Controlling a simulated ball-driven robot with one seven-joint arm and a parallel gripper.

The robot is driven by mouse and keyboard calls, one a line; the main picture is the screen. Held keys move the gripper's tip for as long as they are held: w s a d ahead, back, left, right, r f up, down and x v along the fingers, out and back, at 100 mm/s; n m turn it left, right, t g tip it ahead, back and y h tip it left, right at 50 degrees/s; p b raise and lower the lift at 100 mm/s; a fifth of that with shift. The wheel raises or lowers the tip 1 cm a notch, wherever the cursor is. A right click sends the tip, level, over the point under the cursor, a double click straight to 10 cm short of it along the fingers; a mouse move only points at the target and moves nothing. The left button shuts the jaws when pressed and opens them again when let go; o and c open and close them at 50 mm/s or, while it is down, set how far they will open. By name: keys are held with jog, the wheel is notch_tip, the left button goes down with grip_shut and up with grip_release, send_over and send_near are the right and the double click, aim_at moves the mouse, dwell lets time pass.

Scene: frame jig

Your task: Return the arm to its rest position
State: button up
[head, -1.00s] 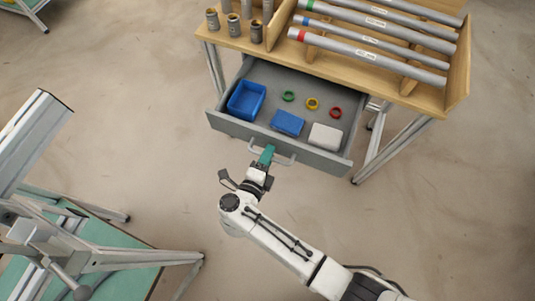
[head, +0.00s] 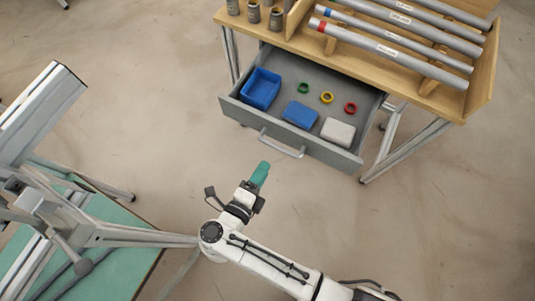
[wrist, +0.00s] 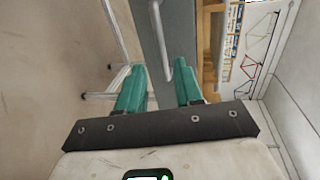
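My gripper (head: 260,174) has teal fingers and hangs over the bare floor, in front of the open drawer (head: 312,148) and apart from its handle (head: 282,144). In the wrist view the two fingers of my gripper (wrist: 160,68) stand apart with nothing between them. The drawer's handle (wrist: 160,35) shows beyond the fingertips there, with the grey drawer front (wrist: 152,55) behind it. My white arm is bent and reaches up from the lower right of the head view.
The drawer holds a blue bin (head: 261,88), a blue box (head: 300,114), a white box (head: 338,131) and green, yellow and red rings. A wooden bench (head: 437,78) with pipes stands above. A green-topped metal frame (head: 122,221) stands left of my arm. Floor (head: 380,235) is clear to the right.

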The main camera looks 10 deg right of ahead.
jog(key=shift+s+a, duration=0.2)
jog(key=shift+s, duration=0.1)
dwell(0.4)
jog(key=w+a+r+n+t+y, duration=0.1)
jog(key=w+r+n+t+y, duration=0.2)
jog(key=w+r+n+y, duration=0.35)
jog(key=w+a+r+n+t+y, duration=0.2)
jog(key=w+r+n+y, duration=0.2)
jog(key=r+n+y, duration=0.5)
jog(key=s+d+f+n+g, duration=0.5)
jog(key=d, duration=0.2)
jog(key=s+d+f+n+g, duration=0.5)
jog(key=d+n, duration=0.1)
jog(key=d, duration=0.1)
jog(key=s+d+m+g+h, duration=0.1)
jog(key=s+d+g+h, duration=0.5)
jog(key=s+d, duration=0.9)
jog(key=shift+d+f+m+g, duration=0.15)
jog(key=shift+f+m+g, duration=0.1)
jog(key=shift+m+g, duration=0.1)
